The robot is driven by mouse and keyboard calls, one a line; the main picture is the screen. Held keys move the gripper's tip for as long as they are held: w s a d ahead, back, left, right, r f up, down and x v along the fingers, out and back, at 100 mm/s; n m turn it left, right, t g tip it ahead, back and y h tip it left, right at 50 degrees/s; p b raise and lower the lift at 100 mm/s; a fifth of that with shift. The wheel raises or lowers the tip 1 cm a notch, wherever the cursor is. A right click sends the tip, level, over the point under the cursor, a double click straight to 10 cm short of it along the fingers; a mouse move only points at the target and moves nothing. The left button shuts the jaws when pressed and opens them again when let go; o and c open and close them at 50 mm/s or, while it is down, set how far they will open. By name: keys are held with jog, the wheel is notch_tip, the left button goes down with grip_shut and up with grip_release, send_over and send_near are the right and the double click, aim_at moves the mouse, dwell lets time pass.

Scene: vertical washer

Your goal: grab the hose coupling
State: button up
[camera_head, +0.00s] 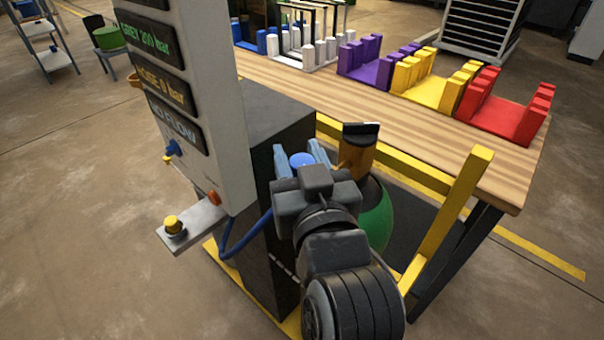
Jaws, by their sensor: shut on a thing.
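The hose coupling (301,160) shows as a small blue round top between the two light blue fingers of my gripper (302,154). My gripper is shut on it, at the right side of the grey panel. The coupling's lower part is hidden behind the gripper body. A blue hose (240,240) curves from behind my gripper down to the left along the dark cabinet. Where the hose joins the coupling is hidden.
An orange-brown piece with a black top (357,155) and a green rounded object (377,220) are close right. Yellow rails (445,215) and a wooden table (330,95) with coloured racks lie beyond.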

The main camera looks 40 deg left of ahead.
jog(key=c, duration=0.5)
